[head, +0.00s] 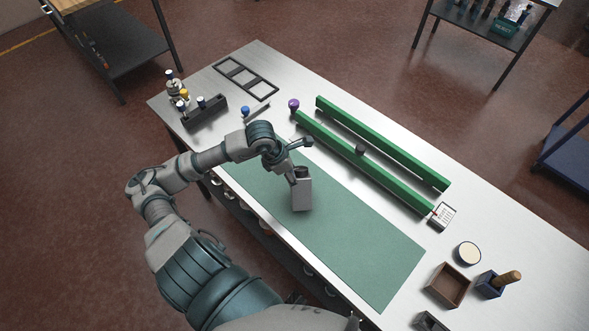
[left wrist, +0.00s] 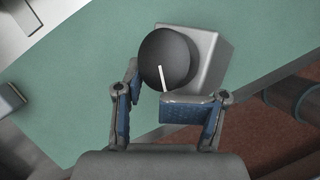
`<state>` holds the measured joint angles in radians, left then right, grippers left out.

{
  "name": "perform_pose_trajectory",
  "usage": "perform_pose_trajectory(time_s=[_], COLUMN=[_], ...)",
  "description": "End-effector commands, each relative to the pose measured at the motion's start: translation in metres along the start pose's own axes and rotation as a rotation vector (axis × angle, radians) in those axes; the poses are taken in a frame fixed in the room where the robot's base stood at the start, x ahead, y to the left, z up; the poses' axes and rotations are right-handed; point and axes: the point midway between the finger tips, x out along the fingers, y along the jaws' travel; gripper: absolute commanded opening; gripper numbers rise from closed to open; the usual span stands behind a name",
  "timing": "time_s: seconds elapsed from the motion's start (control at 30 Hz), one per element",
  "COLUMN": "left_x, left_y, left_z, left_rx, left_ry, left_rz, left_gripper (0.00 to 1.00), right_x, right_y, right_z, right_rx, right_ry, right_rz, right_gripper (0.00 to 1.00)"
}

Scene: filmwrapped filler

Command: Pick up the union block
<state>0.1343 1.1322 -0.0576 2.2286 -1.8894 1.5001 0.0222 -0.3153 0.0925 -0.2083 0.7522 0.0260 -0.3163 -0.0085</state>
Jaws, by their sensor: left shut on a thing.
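The union block, as I take it, is a pale grey block (head: 301,195) with a dark round top, over the green mat (head: 360,250) in the head view. In the left wrist view the block (left wrist: 208,55) sits beneath a black round cap (left wrist: 168,58) with a white line. My left gripper (head: 298,170) reaches down to its top. Its blue-padded fingers (left wrist: 158,98) are shut on the round cap. I cannot tell whether the block touches the mat. My right gripper is not in view.
Two long green rails (head: 385,145) lie along the table's far side. A black frame (head: 245,77) and a dark rack (head: 205,112) are at the left end. A brown box (head: 447,285), a round cream-topped piece (head: 468,253) and a blue holder (head: 491,285) stand at the right.

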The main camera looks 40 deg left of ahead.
Motion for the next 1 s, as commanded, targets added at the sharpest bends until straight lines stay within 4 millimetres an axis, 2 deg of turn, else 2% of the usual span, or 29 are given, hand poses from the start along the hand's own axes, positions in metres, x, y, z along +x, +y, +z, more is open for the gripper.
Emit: perform_pose_trajectory(time_s=[0.43, 0.77, 0.87, 1.0], left_x=[-0.018, -0.036, -0.043, -0.059], left_y=[-0.01, -0.031, -0.038, -0.048], left_z=[-0.033, -0.06, -0.074, -0.095], left_rx=[0.004, 0.005, 0.003, 0.001], left_ry=[-0.006, -0.011, -0.006, -0.009], left_rz=[-0.001, 0.001, 0.005, 0.003], left_gripper=[0.0, 0.0, 0.0, 0.0], right_x=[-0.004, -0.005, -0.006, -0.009], right_y=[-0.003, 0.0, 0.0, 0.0], right_z=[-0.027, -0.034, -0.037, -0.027], right_rx=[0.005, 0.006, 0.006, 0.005], right_ry=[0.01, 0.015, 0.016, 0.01], right_rz=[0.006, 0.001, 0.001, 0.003], right_gripper=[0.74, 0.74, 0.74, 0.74])
